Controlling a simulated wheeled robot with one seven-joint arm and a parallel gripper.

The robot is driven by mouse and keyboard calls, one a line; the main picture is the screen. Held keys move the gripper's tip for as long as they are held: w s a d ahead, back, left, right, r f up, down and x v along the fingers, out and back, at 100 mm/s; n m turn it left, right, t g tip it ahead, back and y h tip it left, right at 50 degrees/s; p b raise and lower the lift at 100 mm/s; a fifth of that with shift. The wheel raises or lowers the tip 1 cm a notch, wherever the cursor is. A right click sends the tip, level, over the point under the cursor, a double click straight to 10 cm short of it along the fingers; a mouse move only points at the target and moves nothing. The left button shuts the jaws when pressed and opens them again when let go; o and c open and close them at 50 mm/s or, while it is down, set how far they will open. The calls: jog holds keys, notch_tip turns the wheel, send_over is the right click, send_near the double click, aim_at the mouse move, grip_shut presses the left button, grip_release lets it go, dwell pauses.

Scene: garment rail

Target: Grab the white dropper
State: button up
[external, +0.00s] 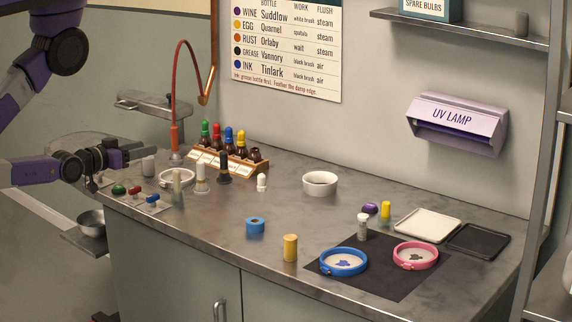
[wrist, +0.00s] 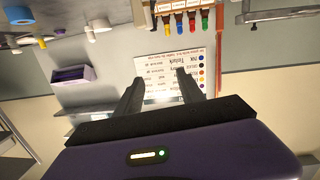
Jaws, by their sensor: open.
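A small white piece with a narrower top, which looks like the white dropper (external: 262,183), stands upright on the grey counter in front of the bottle rack, in the external view. My gripper (external: 139,151) is above the counter's left end, well left of the white dropper and apart from it. In the wrist view my gripper (wrist: 158,84) has its two dark fingers spread with nothing between them. That view is upside down, and I cannot tell for sure which white shape in it is the dropper.
The wooden rack (external: 232,165) with colour-topped bottles stands behind the dropper. A white-topped post (external: 201,180) and a black one (external: 223,167) stand to its left. A white bowl (external: 320,184) is to its right, a blue ring (external: 255,226) in front. A red hose (external: 174,90) arches behind.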

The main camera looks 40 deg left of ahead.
jog(key=w+d+n, duration=0.1)
jog(key=w+n, duration=0.1)
jog(key=w, duration=0.1)
jog(key=w+n+h, duration=0.1)
jog(key=w+n, duration=0.1)
jog(key=w, duration=0.1)
jog(key=w+d+f+n, duration=0.1)
jog(key=w+n, duration=0.1)
jog(key=w, duration=0.1)
jog(key=shift+w+d+f, duration=0.1)
jog(key=shift+w+d, duration=0.2)
jog(key=shift+d, duration=0.05)
jog(key=w+d+f+n+g+h, duration=0.2)
jog(key=w+d+n+h, duration=0.2)
jog(key=w+d+n, duration=0.4)
jog(key=n+g+h, duration=0.3)
jog(key=n+g, duration=0.2)
jog(key=n, duration=0.8)
send_near(262, 190)
jog(key=w+r, duration=0.1)
jog(key=r, duration=0.1)
jog(key=x, duration=0.6)
jog(key=shift+w+a+f, duration=0.1)
jog(key=shift+f, duration=0.05)
jog(key=shift+p+x, duration=0.6)
jog(key=shift+x, duration=2.55)
jog(key=shift+w+a, duration=0.1)
grip_shut()
